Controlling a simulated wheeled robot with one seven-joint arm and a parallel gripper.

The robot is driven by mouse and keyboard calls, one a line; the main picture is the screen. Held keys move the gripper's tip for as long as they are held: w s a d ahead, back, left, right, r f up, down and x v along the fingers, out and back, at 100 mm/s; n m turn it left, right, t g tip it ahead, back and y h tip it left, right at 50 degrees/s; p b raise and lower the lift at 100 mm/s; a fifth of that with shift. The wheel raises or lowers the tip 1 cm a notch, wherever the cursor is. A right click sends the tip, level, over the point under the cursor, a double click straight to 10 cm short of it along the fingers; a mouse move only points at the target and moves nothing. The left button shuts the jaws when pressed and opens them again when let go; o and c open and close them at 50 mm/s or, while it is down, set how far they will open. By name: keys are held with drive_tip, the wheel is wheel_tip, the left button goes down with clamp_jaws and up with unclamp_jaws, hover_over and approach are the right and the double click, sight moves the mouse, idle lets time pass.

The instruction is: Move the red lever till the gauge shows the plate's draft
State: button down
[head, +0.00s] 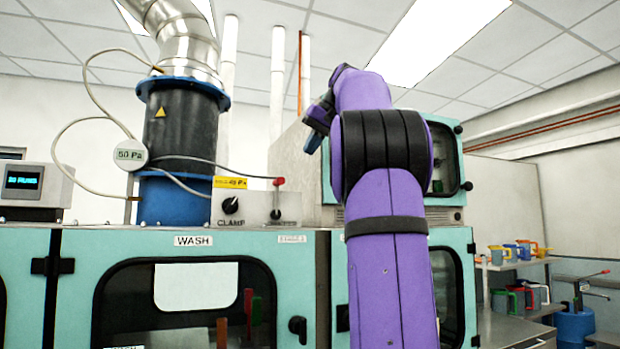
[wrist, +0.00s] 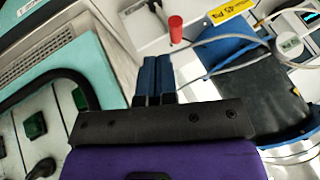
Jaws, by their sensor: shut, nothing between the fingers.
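The red lever (head: 278,182) has a red knob on a pale control box beside the blue and black duct. Its red knob also shows in the wrist view (wrist: 176,29), just beyond and right of my fingertips, with a gap in the picture. The round gauge (head: 131,154) hangs on the duct and reads 50 Pa. The yellow plate (head: 230,183) is on the box left of the lever; its small print seems to read 45 Pa. My gripper (wrist: 156,60) has its blue fingers together and empty. In the head view it is partly hidden behind my purple arm.
The box also carries a black CLAMP knob (head: 231,204). It stands on the teal WASH cabinet (head: 190,252). Pale hoses (head: 88,118) loop around the duct. A display unit (head: 36,184) is at left. A teal machine (head: 445,165) stands behind my arm.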

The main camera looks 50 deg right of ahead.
approach(278, 197)
wheel_tip(278, 197, down, 3)
drive_tip(key=a, duration=0.1)
drive_tip(key=shift+s+f+t, duration=0.15)
drive_tip(key=shift+t, duration=0.25)
drive_tip(key=shift+a, duration=0.1)
idle(0.3)
drive_tip(key=shift+w+a, duration=0.5)
drive_tip(key=shift+a, duration=0.15)
drive_tip(key=shift+r, duration=0.2)
